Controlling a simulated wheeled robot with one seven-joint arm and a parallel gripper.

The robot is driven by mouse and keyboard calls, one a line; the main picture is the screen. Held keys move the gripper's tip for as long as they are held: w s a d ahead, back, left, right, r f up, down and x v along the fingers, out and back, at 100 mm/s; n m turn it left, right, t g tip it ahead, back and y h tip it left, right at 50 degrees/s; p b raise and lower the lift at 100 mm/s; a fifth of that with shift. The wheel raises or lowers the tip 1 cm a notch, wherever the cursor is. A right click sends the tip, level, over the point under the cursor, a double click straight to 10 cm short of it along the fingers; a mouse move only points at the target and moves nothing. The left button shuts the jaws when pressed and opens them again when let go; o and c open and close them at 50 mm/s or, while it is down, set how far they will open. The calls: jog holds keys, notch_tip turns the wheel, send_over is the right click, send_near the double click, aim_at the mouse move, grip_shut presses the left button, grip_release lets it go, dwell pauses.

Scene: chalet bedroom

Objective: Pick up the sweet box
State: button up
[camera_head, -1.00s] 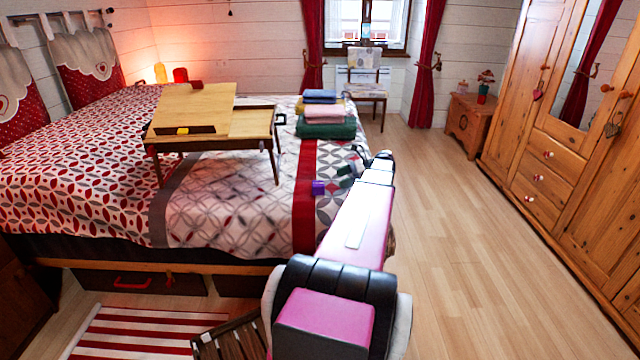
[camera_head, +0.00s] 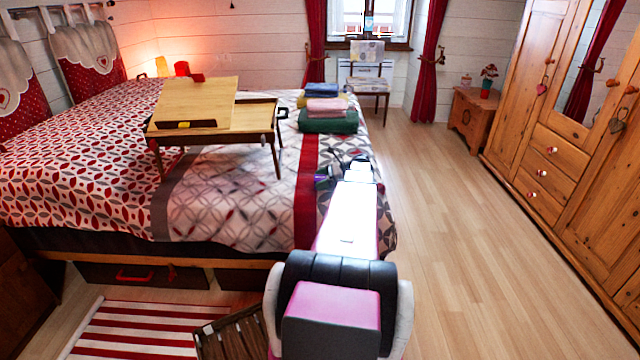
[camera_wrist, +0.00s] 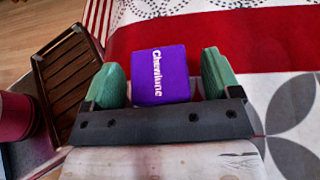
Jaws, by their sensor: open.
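The sweet box is a small purple box (camera_wrist: 160,76) with white lettering, on the patterned bedspread near its red band. In the wrist view it sits between the two green fingers of my gripper (camera_wrist: 163,72), with gaps on both sides. The gripper is open and holds nothing. In the head view only a small purple part of the box (camera_head: 322,180) shows, beside my gripper (camera_head: 340,172). I cannot tell the exact height of the fingers above the bed.
A wooden bed tray (camera_head: 250,122) stands on the bed to the left. Folded textiles (camera_head: 327,124) lie farther back. A slatted wooden crate (camera_head: 235,338) and striped rug (camera_head: 130,330) are on the floor. The floor to the right is clear up to the wardrobe (camera_head: 560,150).

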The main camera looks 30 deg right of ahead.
jog(key=shift+w+a+f, duration=0.1)
jog(key=shift+a, duration=0.1)
jog(key=c, duration=1)
jog(key=shift+r, duration=0.2)
